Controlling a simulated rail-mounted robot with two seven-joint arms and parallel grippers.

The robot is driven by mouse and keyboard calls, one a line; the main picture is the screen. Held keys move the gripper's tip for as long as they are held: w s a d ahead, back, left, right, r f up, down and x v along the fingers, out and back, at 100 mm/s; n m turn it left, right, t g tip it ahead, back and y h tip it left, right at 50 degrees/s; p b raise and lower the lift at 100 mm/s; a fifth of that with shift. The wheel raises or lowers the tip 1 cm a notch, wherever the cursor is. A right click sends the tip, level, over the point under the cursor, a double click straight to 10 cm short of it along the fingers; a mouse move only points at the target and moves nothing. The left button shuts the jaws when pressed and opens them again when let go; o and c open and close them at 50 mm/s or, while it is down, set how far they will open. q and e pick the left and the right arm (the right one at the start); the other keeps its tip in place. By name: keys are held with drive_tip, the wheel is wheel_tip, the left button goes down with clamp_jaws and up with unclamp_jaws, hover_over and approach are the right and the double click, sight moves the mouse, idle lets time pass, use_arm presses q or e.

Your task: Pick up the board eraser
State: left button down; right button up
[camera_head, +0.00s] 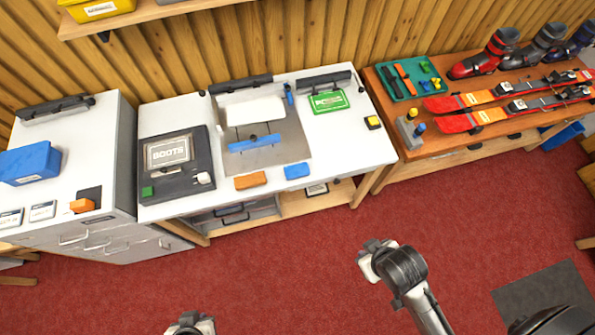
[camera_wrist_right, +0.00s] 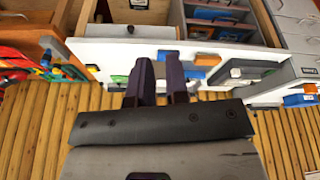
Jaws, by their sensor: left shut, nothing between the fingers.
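On the front edge of the white bench (camera_head: 352,151) lie an orange block (camera_head: 250,181) and a blue block (camera_head: 297,170). Both are eraser-like; I cannot tell which is the board eraser. In the right wrist view, the blue block (camera_wrist_right: 167,55) is beyond the fingertips and the orange block (camera_wrist_right: 207,59) is to its right. My left gripper (camera_head: 190,325) is shut and empty at the bottom edge of the head view, far from the bench. My right gripper (camera_head: 376,250) is in front of the bench, over the floor. Its fingers (camera_wrist_right: 160,62) stand apart with nothing between them.
A dark BOOTS case (camera_head: 144,175) and a green box (camera_head: 326,103) are on the bench. The left cabinet (camera_head: 75,160) holds a blue box (camera_head: 28,165) and a small orange item (camera_head: 82,205). Skis (camera_head: 470,122) lie on the right table. The red floor between is clear.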

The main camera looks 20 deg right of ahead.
drive_tip(key=o, duration=1)
